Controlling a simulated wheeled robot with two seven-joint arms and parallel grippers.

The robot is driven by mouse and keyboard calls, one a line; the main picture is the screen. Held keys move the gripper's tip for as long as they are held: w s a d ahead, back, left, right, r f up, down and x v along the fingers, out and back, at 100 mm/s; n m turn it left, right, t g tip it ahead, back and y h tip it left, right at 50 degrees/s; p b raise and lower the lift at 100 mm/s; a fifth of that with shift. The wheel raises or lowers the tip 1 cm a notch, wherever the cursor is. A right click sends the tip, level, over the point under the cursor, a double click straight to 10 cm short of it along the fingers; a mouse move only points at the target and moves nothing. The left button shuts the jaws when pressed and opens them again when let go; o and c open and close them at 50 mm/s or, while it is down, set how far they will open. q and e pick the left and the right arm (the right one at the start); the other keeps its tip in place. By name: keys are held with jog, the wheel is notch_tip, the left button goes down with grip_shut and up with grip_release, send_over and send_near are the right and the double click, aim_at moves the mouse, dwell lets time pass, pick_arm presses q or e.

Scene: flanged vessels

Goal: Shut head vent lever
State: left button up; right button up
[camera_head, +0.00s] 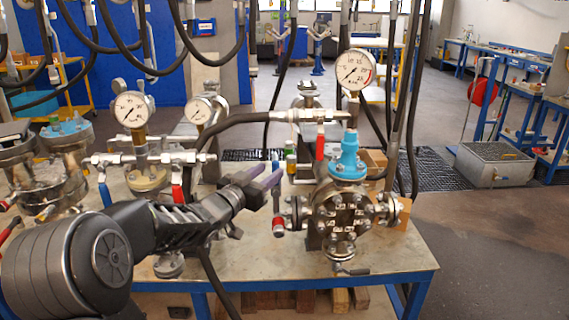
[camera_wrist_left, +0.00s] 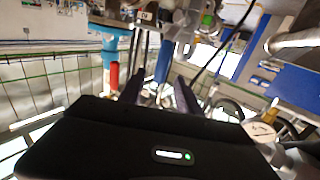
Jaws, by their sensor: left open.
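My left gripper (camera_head: 268,176) is open beside the right-hand flanged vessel (camera_head: 338,212). A blue lever (camera_head: 276,168) stands upright at its fingertips. In the left wrist view the blue lever (camera_wrist_left: 165,62) shows between the two open fingers (camera_wrist_left: 160,82); I cannot tell whether they touch it. A red lever (camera_head: 320,143) stands upright on the pipework above the vessel and shows left of the fingers in the wrist view (camera_wrist_left: 114,77). No label tells me which lever is the head vent. My right gripper is not in view.
The vessels stand on a metal-topped bench (camera_head: 385,256). A large pressure gauge (camera_head: 355,70) rises above the right vessel, next to a light-blue fitting (camera_head: 348,158). Dark hoses (camera_head: 405,100) hang close by. Another vessel (camera_head: 50,185) and more gauges (camera_head: 132,112) are at the left.

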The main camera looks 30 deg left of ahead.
pick_arm(q)
jog(key=w+p, duration=0.1)
jog(key=w, duration=0.6)
jog(key=shift+w+a, duration=0.2)
jog(key=shift+a, duration=0.05)
jog(key=shift+c, duration=0.4)
grip_shut()
dwell(0.8)
